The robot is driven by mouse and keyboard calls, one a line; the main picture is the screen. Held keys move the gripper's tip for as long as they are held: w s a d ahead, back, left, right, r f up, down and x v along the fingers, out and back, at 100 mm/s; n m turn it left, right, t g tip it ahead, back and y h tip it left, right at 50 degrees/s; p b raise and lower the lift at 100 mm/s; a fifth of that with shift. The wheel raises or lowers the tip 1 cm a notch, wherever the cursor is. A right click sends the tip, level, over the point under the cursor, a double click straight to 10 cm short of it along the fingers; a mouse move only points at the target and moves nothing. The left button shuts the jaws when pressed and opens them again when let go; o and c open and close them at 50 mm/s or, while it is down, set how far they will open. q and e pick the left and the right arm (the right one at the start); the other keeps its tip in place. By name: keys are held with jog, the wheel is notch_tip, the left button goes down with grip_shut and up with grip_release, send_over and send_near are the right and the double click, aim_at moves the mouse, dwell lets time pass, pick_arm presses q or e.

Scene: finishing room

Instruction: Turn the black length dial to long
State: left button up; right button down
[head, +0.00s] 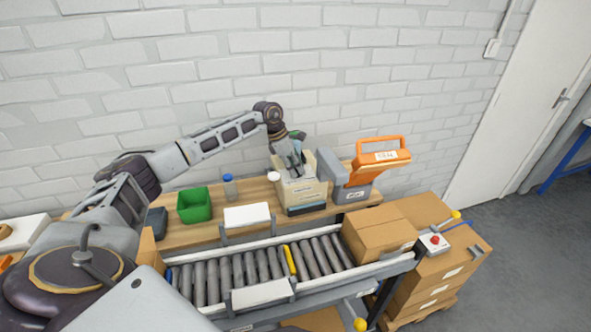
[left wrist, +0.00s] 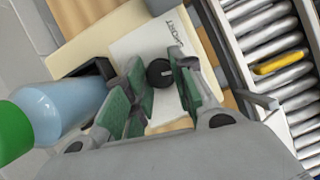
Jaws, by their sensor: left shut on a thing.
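The beige machine (head: 312,192) stands on the wooden bench against the wall, with a dark slot at its front. My left gripper (head: 297,170) reaches down onto its top, and its fingers hide the dial in the head view. In the left wrist view, the round black dial (left wrist: 160,72) sits on a white label plate (left wrist: 150,42) with the word SHORT printed near it. The green-padded fingers of my left gripper (left wrist: 162,84) are shut on the dial, one on each side. My right gripper is not in view.
An orange-handled device (head: 381,159) stands right of the machine. Left of it are a bottle (head: 230,187), a green bin (head: 194,205) and a white pad (head: 247,215). A roller conveyor (head: 235,272) with cardboard boxes (head: 379,234) runs in front.

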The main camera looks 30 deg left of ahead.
pick_arm(q)
jog(key=shift+w+m+g+h+b, duration=0.15)
jog(key=shift+m+g+h+b, duration=0.2)
jog(key=shift+m, duration=0.65)
jog(key=shift+a+m, duration=0.1)
jog(key=shift+m, duration=0.5)
jog(key=shift+w+m+g+h+b, duration=0.1)
jog(key=shift+m+g+h+b, duration=0.15)
jog(key=shift+m+g+b, duration=0.7)
jog(key=shift+m, duration=0.85)
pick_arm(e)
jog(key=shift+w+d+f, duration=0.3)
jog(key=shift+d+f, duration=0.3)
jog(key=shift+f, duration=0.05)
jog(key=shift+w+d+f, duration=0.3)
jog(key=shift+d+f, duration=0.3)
pick_arm(q)
jog(key=shift+r, duration=0.1)
jog(key=o, duration=1)
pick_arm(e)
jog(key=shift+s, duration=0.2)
